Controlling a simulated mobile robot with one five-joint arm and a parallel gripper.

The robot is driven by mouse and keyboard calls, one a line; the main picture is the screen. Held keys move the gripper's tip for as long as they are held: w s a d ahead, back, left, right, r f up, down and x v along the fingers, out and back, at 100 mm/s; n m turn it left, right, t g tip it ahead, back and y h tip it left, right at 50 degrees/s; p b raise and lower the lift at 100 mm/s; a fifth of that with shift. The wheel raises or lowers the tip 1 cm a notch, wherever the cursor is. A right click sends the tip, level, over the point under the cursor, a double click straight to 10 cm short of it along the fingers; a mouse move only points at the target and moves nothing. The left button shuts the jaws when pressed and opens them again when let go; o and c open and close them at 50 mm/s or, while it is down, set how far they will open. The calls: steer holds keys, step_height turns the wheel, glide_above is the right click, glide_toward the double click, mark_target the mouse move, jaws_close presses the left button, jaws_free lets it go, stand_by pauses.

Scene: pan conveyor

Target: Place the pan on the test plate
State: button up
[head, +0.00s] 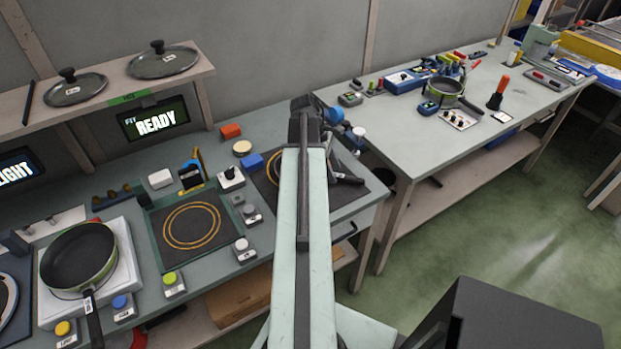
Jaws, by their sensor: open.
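A dark frying pan (78,252) with a pale green rim sits on a white square unit at the left of the bench. Its black handle (93,318) points toward the front edge. To its right is a bare dark square plate with orange rings (163,217) and a green surround. A second dark plate (268,188) with an orange ring lies farther right, partly hidden by my arm. I cannot read which one is named the test plate. My gripper (347,180) is open over this second plate's right side, apart from the left pan, and partly hidden by my arm.
Several coloured button boxes (173,283) line the bench front. A smaller pan (445,86) sits on the right table (400,150). Green floor is open at right.

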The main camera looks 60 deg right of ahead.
steer(key=shift+b+x, duration=0.4)
steer(key=shift+x, duration=0.75)
steer(key=shift+r, duration=0.15)
jaws_close()
stand_by(0.3)
